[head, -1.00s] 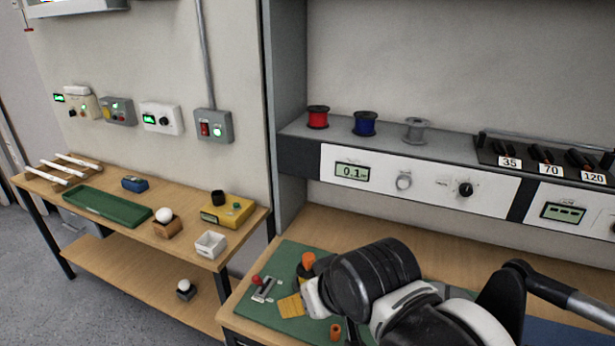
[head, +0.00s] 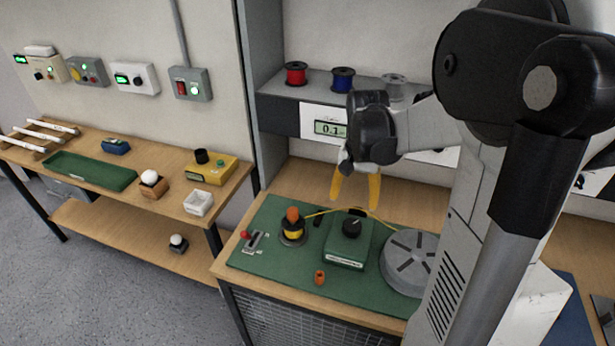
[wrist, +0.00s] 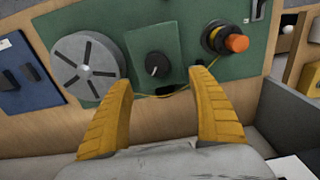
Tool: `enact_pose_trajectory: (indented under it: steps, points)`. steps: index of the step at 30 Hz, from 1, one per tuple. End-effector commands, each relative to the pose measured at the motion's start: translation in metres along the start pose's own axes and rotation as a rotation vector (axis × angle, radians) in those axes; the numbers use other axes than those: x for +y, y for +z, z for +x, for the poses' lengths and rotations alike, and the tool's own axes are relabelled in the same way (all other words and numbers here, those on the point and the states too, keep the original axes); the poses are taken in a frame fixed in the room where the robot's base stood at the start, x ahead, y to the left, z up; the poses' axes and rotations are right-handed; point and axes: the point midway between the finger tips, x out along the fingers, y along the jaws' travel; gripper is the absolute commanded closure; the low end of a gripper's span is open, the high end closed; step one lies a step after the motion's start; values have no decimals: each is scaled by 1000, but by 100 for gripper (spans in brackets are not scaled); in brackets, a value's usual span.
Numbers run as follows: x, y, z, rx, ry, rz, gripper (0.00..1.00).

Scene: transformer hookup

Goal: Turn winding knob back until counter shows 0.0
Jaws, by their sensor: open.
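The winding knob (head: 351,228) is a round black knob with a light pointer line, on top of a green box (head: 345,249) on the green mat (head: 268,217). In the wrist view the knob (wrist: 157,64) shows just beyond the gap between my fingertips. My gripper (head: 356,200) is open, with yellow fingers pointing down above and behind the knob, apart from it and empty. The counter (head: 330,128) on the white panel reads 0.1; its right edge is partly covered by my gripper.
An orange-topped spool (head: 292,228) with yellow wire stands left of the box; the wire runs behind the knob. A grey slotted disc (head: 408,262) is close on the right. A small orange cylinder (head: 319,277) lies in front. Red and blue spools stand on the shelf.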

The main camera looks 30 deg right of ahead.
Motion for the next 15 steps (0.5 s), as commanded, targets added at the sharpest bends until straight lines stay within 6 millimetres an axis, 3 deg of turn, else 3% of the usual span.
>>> enact_pose_trajectory:
  steps: [8, 15]
  points:
    - [7, -8, 24, -25, 11, 39, 31]
    - [7, -6, 73, -24, 11, 38, 31]
